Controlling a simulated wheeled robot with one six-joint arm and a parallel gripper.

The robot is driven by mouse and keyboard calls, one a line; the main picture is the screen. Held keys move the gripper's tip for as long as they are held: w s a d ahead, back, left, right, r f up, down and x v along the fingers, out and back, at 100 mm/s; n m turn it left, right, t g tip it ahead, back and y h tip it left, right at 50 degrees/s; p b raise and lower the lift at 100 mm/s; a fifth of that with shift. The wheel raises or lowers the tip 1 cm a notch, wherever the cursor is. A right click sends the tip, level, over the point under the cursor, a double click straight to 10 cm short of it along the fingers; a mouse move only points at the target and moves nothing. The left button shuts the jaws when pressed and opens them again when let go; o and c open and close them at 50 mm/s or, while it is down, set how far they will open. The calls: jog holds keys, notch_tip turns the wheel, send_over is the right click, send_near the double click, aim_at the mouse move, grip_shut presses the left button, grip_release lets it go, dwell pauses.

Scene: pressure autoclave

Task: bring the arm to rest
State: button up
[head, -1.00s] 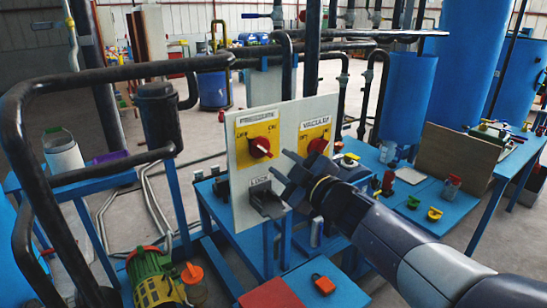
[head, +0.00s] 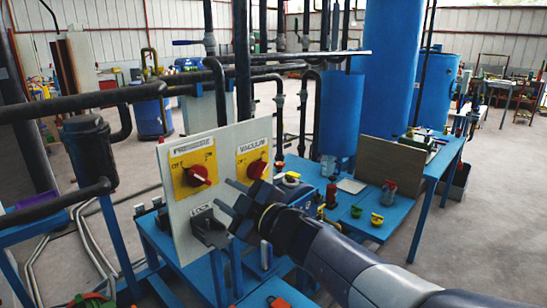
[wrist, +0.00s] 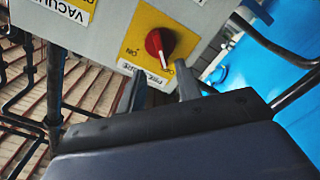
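My arm comes in from the lower right in the head view. Its gripper (head: 232,206) is in front of the upright control panel (head: 216,142), near the lock fitting (head: 208,227). The panel carries a red pressure knob (head: 198,175) and a red vacuum knob (head: 257,168), each on a yellow plate. In the wrist view, the two fingers of my gripper (wrist: 160,88) stand apart with nothing seen between them. The pressure knob (wrist: 158,47) shows just beyond the fingertips. I cannot tell the exact gap to the panel.
Black pipes (head: 75,100) run at the left. A blue tank (head: 341,112) stands behind. Open floor (head: 480,225) lies at the right.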

aim_at(204, 180)
jog(key=x, duration=0.8)
jog(key=shift+w+a, duration=0.25)
jog(key=shift+w, duration=0.05)
jog(key=shift+s, duration=0.1)
